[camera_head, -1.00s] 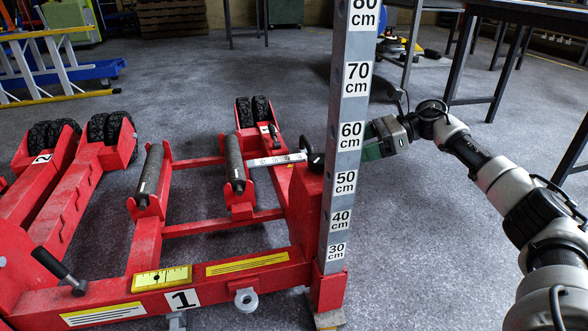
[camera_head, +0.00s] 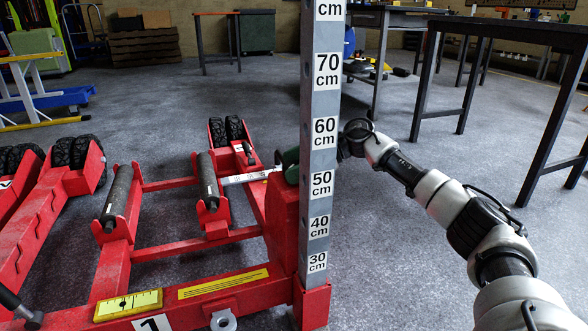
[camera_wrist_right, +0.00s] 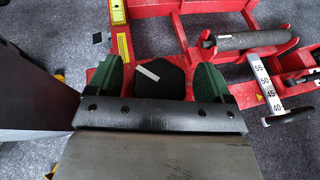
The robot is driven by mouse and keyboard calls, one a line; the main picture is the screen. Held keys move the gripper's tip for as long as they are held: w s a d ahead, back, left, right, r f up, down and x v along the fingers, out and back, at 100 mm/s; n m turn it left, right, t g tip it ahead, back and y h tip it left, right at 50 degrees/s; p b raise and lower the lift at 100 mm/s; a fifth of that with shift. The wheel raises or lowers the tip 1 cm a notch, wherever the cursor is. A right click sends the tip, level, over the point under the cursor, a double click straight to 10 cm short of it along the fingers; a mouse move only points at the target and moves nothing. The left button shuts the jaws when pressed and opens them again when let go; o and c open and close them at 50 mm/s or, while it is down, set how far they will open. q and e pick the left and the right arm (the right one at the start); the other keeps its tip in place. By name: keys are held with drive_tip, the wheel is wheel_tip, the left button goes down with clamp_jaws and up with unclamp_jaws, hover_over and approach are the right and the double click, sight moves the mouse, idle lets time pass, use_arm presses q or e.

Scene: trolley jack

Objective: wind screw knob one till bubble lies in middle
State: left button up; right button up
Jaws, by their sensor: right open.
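A dark knob (camera_wrist_right: 160,78) with a white mark sits on the red trolley jack (camera_head: 240,292), which carries the number 1. In the right wrist view, the green fingers of my right gripper (camera_wrist_right: 160,80) stand open on either side of the knob, with gaps showing. In the head view my right gripper (camera_head: 289,158) is mostly hidden behind the measuring post, and the knob cannot be made out there. A yellow level (camera_head: 128,305) lies on the jack's front beam; its end also shows in the wrist view (camera_wrist_right: 118,11). The bubble's place is too small to tell. My left gripper is not in view.
A grey post (camera_head: 319,100) with centimetre labels stands close beside my right gripper. Black rollers (camera_head: 117,198) and a marked sliding bar (camera_wrist_right: 265,84) are near. A second red jack (camera_head: 42,215) stands at left.

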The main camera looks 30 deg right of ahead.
drive_tip(key=shift+c, duration=0.5)
drive_tip(key=c, duration=0.8)
drive_tip(key=m+t+h+p, duration=0.2)
drive_tip(key=m+t+p, duration=0.1)
drive_tip(key=p, duration=0.3)
drive_tip(key=shift+r, duration=0.2)
drive_tip(key=shift+f+m+t+h+p, duration=0.2)
drive_tip(key=shift+m+t+h+p, duration=0.2)
drive_tip(key=shift+m+h+p, duration=0.1)
drive_tip(key=o, duration=0.9)
